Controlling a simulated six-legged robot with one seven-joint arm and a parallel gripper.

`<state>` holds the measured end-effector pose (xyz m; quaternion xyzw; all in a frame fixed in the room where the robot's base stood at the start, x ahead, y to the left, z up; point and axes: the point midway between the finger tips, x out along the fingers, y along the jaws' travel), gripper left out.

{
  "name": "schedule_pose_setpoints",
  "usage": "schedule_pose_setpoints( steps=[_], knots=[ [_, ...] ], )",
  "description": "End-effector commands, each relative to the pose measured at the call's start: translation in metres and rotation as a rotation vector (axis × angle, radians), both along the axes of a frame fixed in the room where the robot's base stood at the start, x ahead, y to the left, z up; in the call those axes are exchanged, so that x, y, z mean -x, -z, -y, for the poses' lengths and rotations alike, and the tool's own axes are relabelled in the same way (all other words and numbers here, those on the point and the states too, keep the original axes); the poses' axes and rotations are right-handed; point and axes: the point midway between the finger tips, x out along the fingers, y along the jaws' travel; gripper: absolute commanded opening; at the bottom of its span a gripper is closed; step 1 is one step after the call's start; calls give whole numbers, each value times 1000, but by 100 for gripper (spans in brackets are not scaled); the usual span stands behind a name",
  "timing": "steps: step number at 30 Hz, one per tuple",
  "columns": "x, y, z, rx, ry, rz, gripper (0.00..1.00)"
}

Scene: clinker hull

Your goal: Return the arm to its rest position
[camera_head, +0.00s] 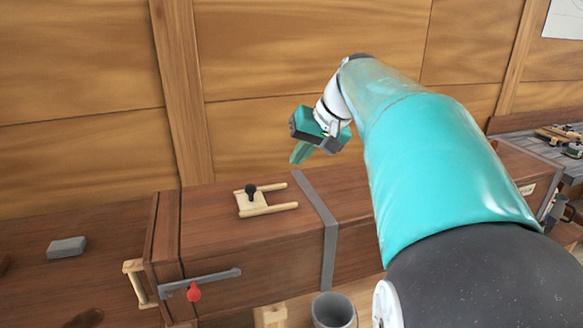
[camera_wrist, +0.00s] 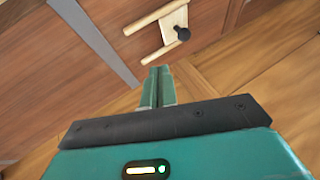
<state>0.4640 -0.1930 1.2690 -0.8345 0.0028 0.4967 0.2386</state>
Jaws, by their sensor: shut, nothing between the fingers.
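My arm reaches from the lower right of the head view toward the wooden wall. My gripper (camera_head: 299,153) hangs in the air above the back edge of the long wooden box (camera_head: 285,265), pointing down and left. In the wrist view its green fingers (camera_wrist: 157,84) lie together, with nothing between them. My gripper is apart from the small wooden frame with a dark knob (camera_head: 251,201) on the box lid. That frame also shows beyond the fingertips in the wrist view (camera_wrist: 172,20).
A grey metal strap (camera_head: 318,215) crosses the box. A latch bar with a red knob (camera_head: 194,292) is on its front. A grey block (camera_head: 67,247) lies at left. A bucket (camera_head: 333,311) stands in front. A cluttered bench (camera_head: 540,145) is at right. The plank wall (camera_head: 290,90) stands close behind.

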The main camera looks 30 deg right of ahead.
Motion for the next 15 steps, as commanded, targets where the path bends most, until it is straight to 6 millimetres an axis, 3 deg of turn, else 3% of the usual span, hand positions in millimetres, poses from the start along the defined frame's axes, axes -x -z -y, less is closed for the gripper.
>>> schedule_pose_setpoints(
  steps=[10,15],
  knots=[
    [7,-8,2,1,-1,-1,0],
    [22,3,-31,32,-23,-20,0]
  ],
)
